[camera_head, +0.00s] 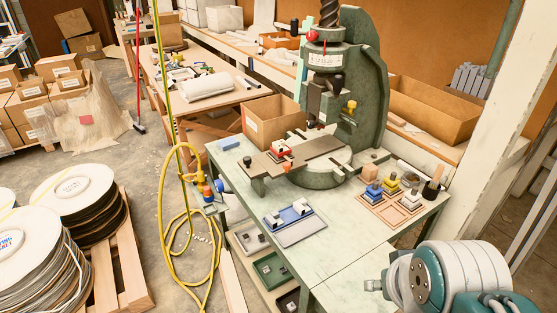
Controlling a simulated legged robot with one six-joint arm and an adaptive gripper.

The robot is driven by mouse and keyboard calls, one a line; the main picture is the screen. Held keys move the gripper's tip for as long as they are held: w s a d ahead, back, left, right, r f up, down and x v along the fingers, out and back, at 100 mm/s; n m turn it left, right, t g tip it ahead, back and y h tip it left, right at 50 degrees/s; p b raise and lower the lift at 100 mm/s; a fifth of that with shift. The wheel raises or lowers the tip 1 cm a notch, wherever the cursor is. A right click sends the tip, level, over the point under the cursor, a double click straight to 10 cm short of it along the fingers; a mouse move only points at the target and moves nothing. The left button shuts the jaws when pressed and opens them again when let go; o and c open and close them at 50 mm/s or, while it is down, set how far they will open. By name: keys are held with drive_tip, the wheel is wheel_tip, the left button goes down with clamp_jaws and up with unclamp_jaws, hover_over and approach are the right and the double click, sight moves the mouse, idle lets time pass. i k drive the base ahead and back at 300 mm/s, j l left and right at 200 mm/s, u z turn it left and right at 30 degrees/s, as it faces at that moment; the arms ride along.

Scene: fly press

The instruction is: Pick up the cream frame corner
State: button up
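A wooden tray (397,223) sits on the green press table, right of the fly press. It holds small stacked corner pieces, with blue ones (374,190) on the left and yellow ones (391,184) behind. A pale cream piece (411,197) at the tray's right looks like the cream frame corner, but it is too small to be sure. My arm reaches in at the bottom right, in front of the table. Its gripper fingers do not show, so I cannot see whether they are open or shut.
The green fly press (361,90) stands at the table's back. A blue fixture with white pieces (289,215) lies on a grey plate at the front. A black-handled brush (433,184) stands right of the tray. The front right tabletop is clear.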

sight(280, 146)
drive_tip(key=k+l+z, duration=0.1)
drive_tip(key=k+z, duration=0.25)
drive_tip(key=k+l+z, duration=0.3)
drive_tip(key=k, duration=0.25)
drive_tip(key=i+j+z, duration=0.1)
drive_tip(key=j+z, duration=0.5)
drive_tip(key=z, duration=0.15)
drive_tip(key=j+z, duration=0.4)
drive_tip(key=j, duration=3.45)
drive_tip(key=i, duration=0.05)
